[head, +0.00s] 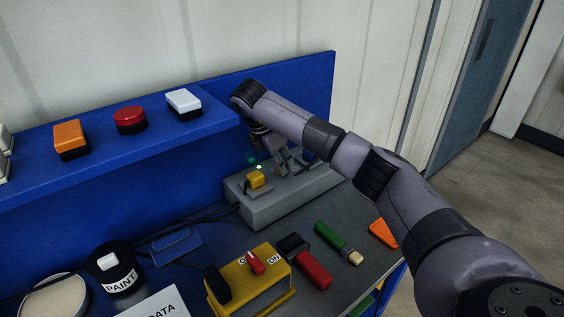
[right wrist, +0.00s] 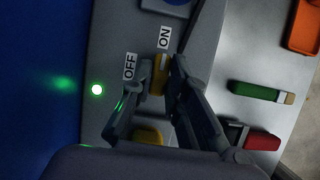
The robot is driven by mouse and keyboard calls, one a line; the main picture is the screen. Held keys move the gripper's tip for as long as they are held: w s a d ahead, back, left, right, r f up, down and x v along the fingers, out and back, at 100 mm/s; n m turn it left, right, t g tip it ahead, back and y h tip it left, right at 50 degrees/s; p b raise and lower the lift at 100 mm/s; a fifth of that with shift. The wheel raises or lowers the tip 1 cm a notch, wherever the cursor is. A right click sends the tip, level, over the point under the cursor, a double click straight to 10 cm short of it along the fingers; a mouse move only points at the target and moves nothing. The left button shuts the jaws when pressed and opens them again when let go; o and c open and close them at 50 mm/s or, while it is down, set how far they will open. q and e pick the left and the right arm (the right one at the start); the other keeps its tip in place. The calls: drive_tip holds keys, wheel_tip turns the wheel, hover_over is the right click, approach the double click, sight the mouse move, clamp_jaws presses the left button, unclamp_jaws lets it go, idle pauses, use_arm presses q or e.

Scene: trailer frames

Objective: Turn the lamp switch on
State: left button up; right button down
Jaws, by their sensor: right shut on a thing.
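The grey switch box (head: 290,200) stands on the workbench against the blue back panel. In the right wrist view its top (right wrist: 112,35) carries OFF and ON labels, and a small green light (right wrist: 96,89) glows near the panel. A yellow switch lever (right wrist: 158,76) is by the ON label, between the fingers of my right gripper (right wrist: 160,80). The gripper is shut on it. In the head view my right gripper (head: 280,160) is over the box and partly hides its top. A yellow block (head: 256,179) sits on the box's left end. My left gripper is out of view.
A yellow box with a red switch (head: 255,262), a red-handled tool (head: 313,270), a green-handled tool (head: 332,237) and an orange piece (head: 382,233) lie in front. A paint can (head: 117,272) stands left. The blue shelf (head: 200,122) bears several buttons.

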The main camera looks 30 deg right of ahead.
drive_tip(key=c, duration=1.6)
unclamp_jaws()
drive_tip(key=shift+o, duration=0.2)
drive_tip(key=shift+r, duration=0.1)
drive_tip(key=v, duration=1.1)
drive_tip(key=shift+a+r, duration=0.15)
drive_tip(key=shift+r, duration=0.25)
drive_tip(key=shift+f, duration=0.1)
